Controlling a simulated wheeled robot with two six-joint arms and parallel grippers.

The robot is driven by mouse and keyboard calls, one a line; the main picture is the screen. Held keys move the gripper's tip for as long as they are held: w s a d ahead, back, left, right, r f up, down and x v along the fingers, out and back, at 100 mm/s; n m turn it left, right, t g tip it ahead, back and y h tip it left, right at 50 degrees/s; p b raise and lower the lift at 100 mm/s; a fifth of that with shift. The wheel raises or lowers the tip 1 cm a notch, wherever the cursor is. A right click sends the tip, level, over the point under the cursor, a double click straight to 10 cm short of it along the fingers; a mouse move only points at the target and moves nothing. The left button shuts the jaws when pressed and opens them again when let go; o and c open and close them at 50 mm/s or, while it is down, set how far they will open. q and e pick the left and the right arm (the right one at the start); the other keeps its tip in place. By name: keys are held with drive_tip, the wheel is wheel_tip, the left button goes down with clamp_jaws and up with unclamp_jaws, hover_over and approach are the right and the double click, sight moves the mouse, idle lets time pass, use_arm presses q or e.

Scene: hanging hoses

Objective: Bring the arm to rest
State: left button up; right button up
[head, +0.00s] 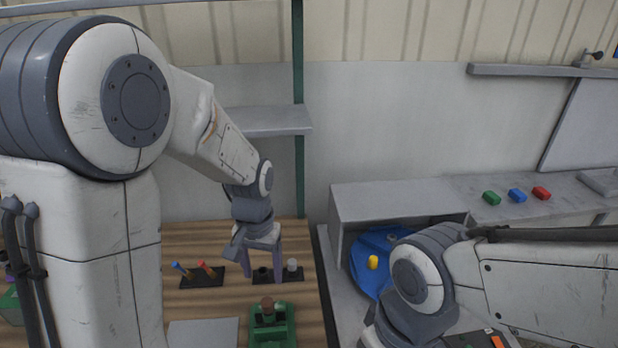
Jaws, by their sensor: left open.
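My left arm comes in from the left and reaches over the wooden bench top (205,240). Its gripper (263,277) points down above a small black holder (290,280) on the bench. The two fingers are apart, and I see nothing held between them. A white-grey piece (292,265) stands at the holder beside the right finger. My right arm comes in from the right, in front of the grey cabinet. Its fingers are not in the picture. No hoses can be made out.
A black holder (203,278) with blue- and red-handled tools stands left of the gripper. A green fixture (270,325) is nearer. A blue object (370,262) sits in the cabinet opening. Green, blue and red blocks (517,195) lie on the counter. A shelf (262,121) hangs behind.

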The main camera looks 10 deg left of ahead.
use_arm(q)
drive_tip(key=s+d+r+m, duration=0.2)
drive_tip(key=s+d, duration=0.4)
drive_tip(key=s, duration=0.3)
drive_tip(key=s+d+r+m+h, duration=0.1)
drive_tip(key=s+d+r+m, duration=0.2)
drive_tip(key=s+d, duration=0.3)
drive_tip(key=s+m, duration=0.1)
drive_tip(key=s, duration=0.2)
drive_tip(key=shift+d+m, duration=0.2)
drive_tip(key=shift+m, duration=0.2)
drive_tip(key=shift+r, duration=0.1)
